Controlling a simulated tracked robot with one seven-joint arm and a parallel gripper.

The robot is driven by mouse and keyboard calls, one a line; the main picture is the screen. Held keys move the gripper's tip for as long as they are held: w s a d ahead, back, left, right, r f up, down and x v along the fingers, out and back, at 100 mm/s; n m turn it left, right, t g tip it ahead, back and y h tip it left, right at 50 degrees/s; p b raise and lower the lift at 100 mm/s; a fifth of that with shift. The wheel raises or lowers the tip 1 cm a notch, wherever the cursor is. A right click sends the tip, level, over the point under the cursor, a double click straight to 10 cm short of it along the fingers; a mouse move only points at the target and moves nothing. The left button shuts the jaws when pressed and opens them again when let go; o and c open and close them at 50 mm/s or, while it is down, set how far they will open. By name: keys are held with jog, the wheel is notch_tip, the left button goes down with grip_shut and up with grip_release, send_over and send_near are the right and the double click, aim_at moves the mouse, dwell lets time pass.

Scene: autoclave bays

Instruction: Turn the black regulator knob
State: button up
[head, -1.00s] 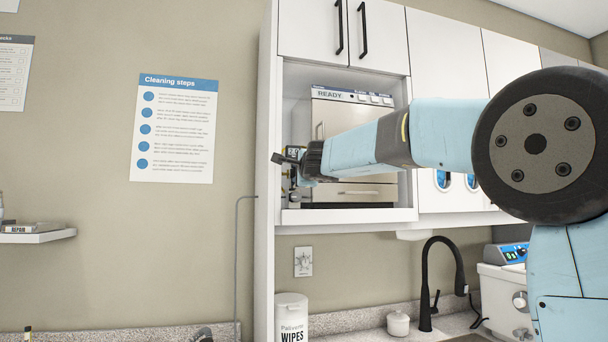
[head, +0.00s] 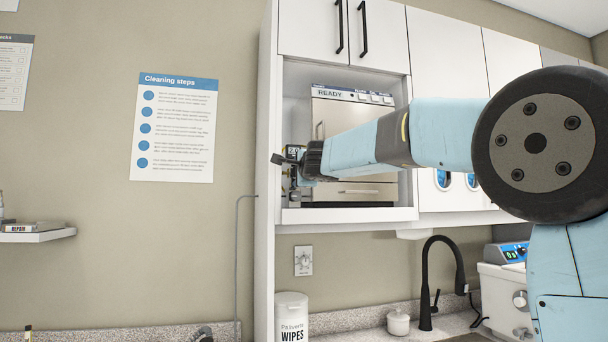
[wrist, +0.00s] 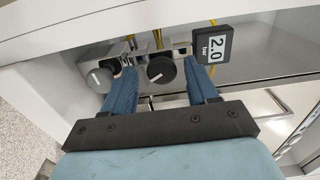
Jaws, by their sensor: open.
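In the wrist view, the black regulator knob (wrist: 160,71) sits on a metal block and has a white pointer line. My gripper (wrist: 160,64) is open, with one blue finger on each side of this knob. Small gaps seem to show between the fingers and the knob, but I cannot tell whether either finger touches it. In the head view, my gripper (head: 287,158) is at the left side of the open cabinet bay, and the knob cannot be made out behind it.
A second, greyer knob (wrist: 101,80) with a white mark is just left of the fingers. The autoclave (head: 350,190), showing READY, fills the bay beside the white cabinet wall (head: 266,200). Yellow tubing runs above the knob.

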jog(key=shift+s, duration=0.1)
jog(key=v, duration=1.3)
jog(key=shift+s+d, duration=0.15)
jog(key=shift+s, duration=0.1)
jog(key=s+d+f+n+g+h, duration=0.1)
jog(key=s+d+f+n+g, duration=0.3)
jog(key=s+d+f, duration=0.3)
jog(key=s+d+f+n+g+h, duration=0.2)
jog(key=s+d+f+n+g, duration=0.2)
jog(key=s+f, duration=0.9)
jog(key=s+d+f+n+g+h, duration=0.2)
jog(key=s+d+f+n, duration=0.4)
jog(key=s+d+f, duration=0.4)
notch_tip(320, 180, down, 7)
jog(key=shift+s+d+r+n+g, duration=0.15)
jog(key=shift+s+n+g, duration=0.35)
jog(key=shift+g, duration=0.4)
